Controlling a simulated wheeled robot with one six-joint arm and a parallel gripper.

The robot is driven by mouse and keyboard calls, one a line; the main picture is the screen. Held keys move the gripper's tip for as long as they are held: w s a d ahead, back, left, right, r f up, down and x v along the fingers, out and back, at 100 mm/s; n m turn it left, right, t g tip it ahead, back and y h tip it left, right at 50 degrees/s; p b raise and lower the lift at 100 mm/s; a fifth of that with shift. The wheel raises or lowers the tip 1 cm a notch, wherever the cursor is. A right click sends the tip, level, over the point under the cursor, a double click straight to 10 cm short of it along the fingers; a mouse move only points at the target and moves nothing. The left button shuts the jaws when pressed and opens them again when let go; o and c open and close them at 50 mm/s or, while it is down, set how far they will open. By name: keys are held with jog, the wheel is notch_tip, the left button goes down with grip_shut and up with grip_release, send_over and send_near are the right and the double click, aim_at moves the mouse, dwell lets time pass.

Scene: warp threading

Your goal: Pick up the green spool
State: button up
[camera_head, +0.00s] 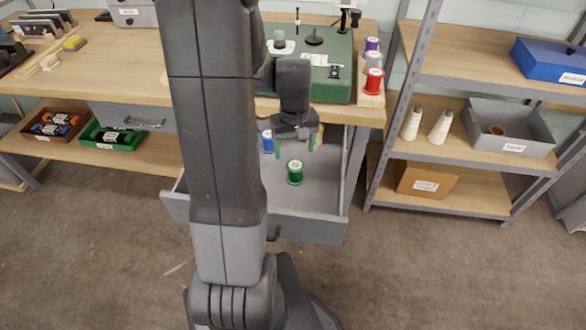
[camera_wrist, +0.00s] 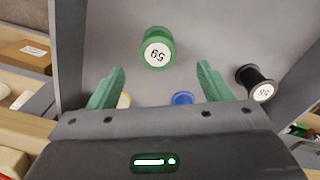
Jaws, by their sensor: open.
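The green spool (camera_head: 295,172) stands in an open grey drawer (camera_head: 318,190) below the workbench. In the wrist view the green spool (camera_wrist: 157,48) shows its white labelled top, ahead of the fingertips and roughly between their lines. My gripper (camera_head: 296,145) is over the drawer, above and just behind the spool as the head view shows it. In the wrist view my gripper (camera_wrist: 161,82) has its two green fingers spread wide, with nothing between them. The spool and the fingers look apart.
A blue spool (camera_head: 267,141) lies in the drawer near the gripper, and a black spool (camera_wrist: 257,84) is right of the fingers. A yellow item (camera_wrist: 124,101) is partly hidden by the left finger. The drawer walls surround them. Purple, grey and red spools (camera_head: 373,82) stand on the bench.

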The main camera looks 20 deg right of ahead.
aim_at(295, 165)
jog(key=f, duration=1)
jog(key=shift+w+d, duration=0.1)
jog(key=shift+d, duration=0.1)
jog(key=shift+c, duration=0.4)
jog(key=c, duration=1)
